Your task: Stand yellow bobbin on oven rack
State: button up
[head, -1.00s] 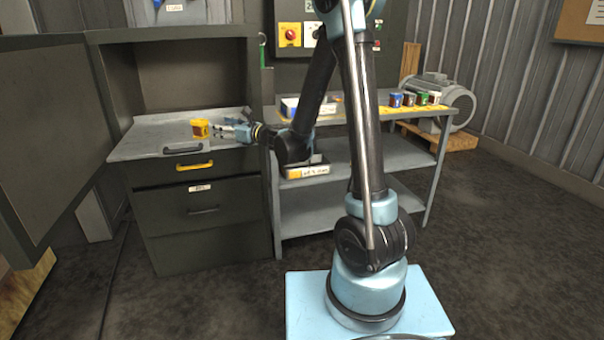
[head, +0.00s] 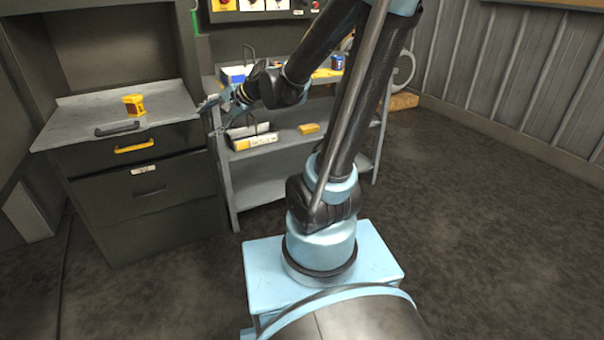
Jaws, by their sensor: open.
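The yellow bobbin (head: 134,104) has a dark brownish side. It rests on the grey rack-like surface (head: 85,118) in front of the dark open compartment, behind a black handle. I take this surface to be the oven rack. The bobbin looks upright, but it is too small to be sure. My gripper (head: 208,105) is open and empty, to the right of the bobbin and clearly apart from it, by the rack's right end and the left end of the shelf unit. Its fingertips are small and hard to make out.
Drawers with a yellow handle (head: 134,146) are below the rack. A grey shelf unit (head: 270,178) stands to the right, holding a blue-and-white box (head: 236,74), a yellow-labelled bin (head: 252,141) and a yellow block (head: 309,128). The floor on the right is clear.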

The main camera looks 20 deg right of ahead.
jog(key=s+d+f+n+g+h, duration=0.1)
jog(key=s+d+f+n+h, duration=0.3)
jog(key=s+d, duration=0.6)
jog(key=s+d+f+n+g+h, duration=0.2)
jog(key=s+d+f+n+h, duration=0.3)
jog(key=s+d, duration=0.5)
jog(key=d+f, duration=0.1)
jog(key=d, duration=0.3)
jog(key=shift+s+f, duration=0.4)
